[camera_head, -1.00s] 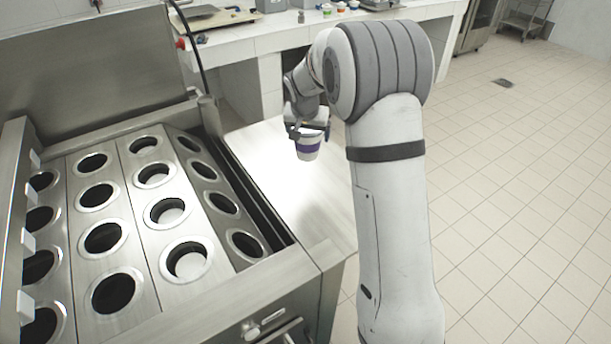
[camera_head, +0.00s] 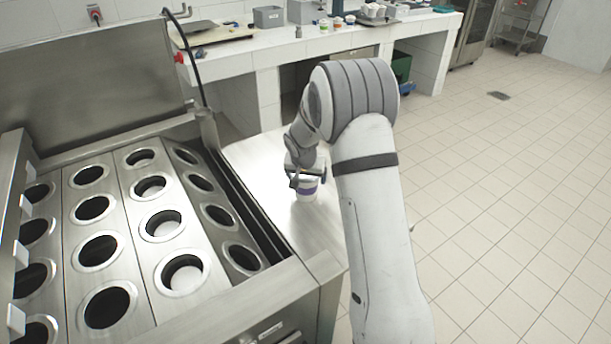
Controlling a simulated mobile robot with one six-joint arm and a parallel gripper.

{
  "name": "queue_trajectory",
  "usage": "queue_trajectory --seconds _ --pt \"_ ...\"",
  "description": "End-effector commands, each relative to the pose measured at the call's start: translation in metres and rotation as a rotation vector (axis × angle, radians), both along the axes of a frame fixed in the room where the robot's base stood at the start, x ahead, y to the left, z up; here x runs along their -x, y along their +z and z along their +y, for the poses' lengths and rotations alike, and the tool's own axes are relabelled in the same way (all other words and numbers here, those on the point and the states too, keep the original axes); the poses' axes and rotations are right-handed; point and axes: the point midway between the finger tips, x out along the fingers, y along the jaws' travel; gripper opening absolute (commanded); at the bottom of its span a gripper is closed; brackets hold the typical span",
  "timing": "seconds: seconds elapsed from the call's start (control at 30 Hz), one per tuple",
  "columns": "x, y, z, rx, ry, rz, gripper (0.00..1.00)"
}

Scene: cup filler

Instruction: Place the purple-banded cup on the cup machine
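The purple-banded cup (camera_head: 307,189) is white with a purple band and hangs upright below my gripper (camera_head: 306,171). My gripper appears shut on the cup's upper part; the fingers are small and partly hidden in this view. The cup is over or on the bare metal side shelf, and I cannot tell whether its base touches the shelf. The cup machine (camera_head: 133,243) stands to the left, with rows of round metal-rimmed holes in slanted plates. Some holes look dark and empty, and several in one row show something pale inside.
The metal side shelf (camera_head: 258,160) is clear around the cup. The machine's raised frame edge (camera_head: 262,283) lies between shelf and holes. A white tiled counter (camera_head: 290,50) with containers and small cups stands behind. The floor at right is free.

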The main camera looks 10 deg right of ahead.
Motion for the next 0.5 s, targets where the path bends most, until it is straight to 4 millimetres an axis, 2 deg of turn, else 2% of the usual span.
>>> queue_trajectory --seconds 0.33,0.37,0.5 --pt "-0.0010 -0.0023 -0.0006 0.000 -0.001 -0.003 0.50" --pt "-0.0005 -0.0014 -0.0006 0.000 -0.001 -0.002 0.87" --pt "-0.0005 -0.0011 -0.0009 0.000 -0.001 -0.002 0.99"
